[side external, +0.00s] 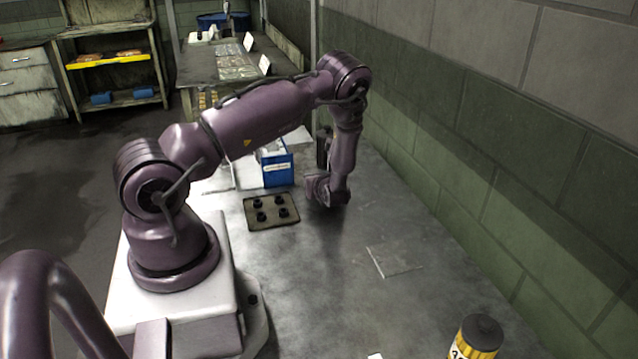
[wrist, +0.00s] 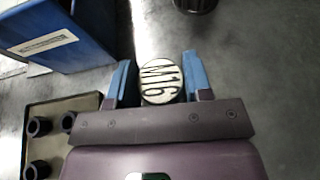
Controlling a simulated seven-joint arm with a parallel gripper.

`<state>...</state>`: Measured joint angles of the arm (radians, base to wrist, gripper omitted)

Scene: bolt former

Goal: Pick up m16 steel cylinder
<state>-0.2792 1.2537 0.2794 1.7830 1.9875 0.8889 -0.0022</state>
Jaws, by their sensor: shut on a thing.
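The M16 steel cylinder (wrist: 161,82) shows its round, light top face with dark "M16" lettering in the wrist view. My gripper (wrist: 160,84) has its two blue fingers on either side of the cylinder, shut on it. In the side external view my gripper (side external: 326,190) is low over the table, right of the dark tray, and the cylinder cannot be made out there. Whether the cylinder touches the table cannot be told.
A dark tray (side external: 252,224) with several black round holders lies left of my gripper. A blue bin (side external: 278,170) with a white label stands behind it. A flat plate (side external: 394,260) lies to the right. A yellow and black canister (side external: 474,340) stands at the front. The green block wall borders the table.

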